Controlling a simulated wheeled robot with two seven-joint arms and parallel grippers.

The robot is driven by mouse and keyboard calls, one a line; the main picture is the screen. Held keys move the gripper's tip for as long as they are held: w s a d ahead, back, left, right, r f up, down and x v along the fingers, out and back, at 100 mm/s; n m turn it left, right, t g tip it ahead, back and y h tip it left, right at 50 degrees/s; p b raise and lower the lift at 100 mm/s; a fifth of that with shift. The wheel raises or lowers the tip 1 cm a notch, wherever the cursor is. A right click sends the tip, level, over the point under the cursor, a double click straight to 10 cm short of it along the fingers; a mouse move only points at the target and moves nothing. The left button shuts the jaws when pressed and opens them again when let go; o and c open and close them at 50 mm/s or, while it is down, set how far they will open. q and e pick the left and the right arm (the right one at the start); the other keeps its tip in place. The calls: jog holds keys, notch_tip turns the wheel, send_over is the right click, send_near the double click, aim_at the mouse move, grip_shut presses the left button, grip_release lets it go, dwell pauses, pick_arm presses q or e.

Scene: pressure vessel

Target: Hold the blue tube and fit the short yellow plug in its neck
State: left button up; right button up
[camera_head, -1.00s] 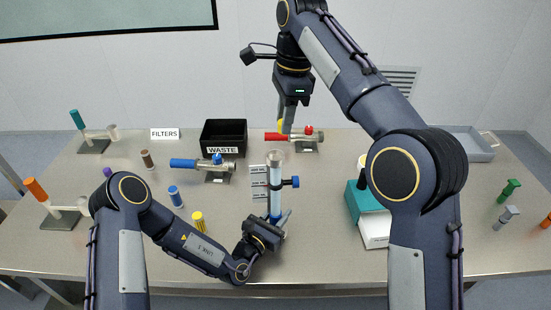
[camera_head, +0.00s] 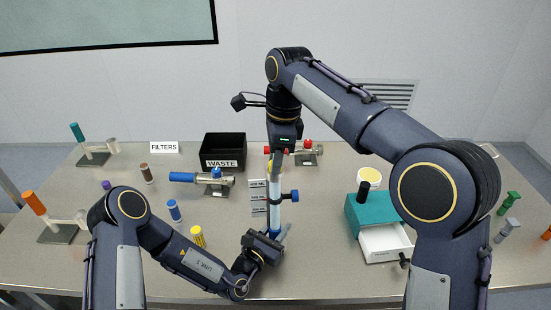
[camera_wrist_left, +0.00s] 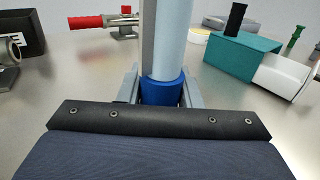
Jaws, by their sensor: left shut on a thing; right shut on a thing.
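The blue tube (camera_head: 274,212) stands upright, with a clear body and a blue base and side knob. My left gripper (camera_head: 277,237) is shut on its lower part; in the left wrist view the fingers (camera_wrist_left: 160,88) flank the blue base collar (camera_wrist_left: 161,90). My right gripper (camera_head: 276,160) points down over the tube's top end and is shut. The short yellow plug is hidden at its fingers now, so I cannot tell whether it touches or sits in the neck. Another yellow piece (camera_head: 198,237) stands on the table at left.
Behind are the black waste bin (camera_head: 223,140), a blue-handled valve (camera_head: 200,178) and a red-handled valve (camera_head: 306,152). A teal box with an open white drawer (camera_head: 385,240) stands at right. Blue and brown plugs stand at left. The front table edge is clear.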

jog(key=shift+f, duration=0.3)
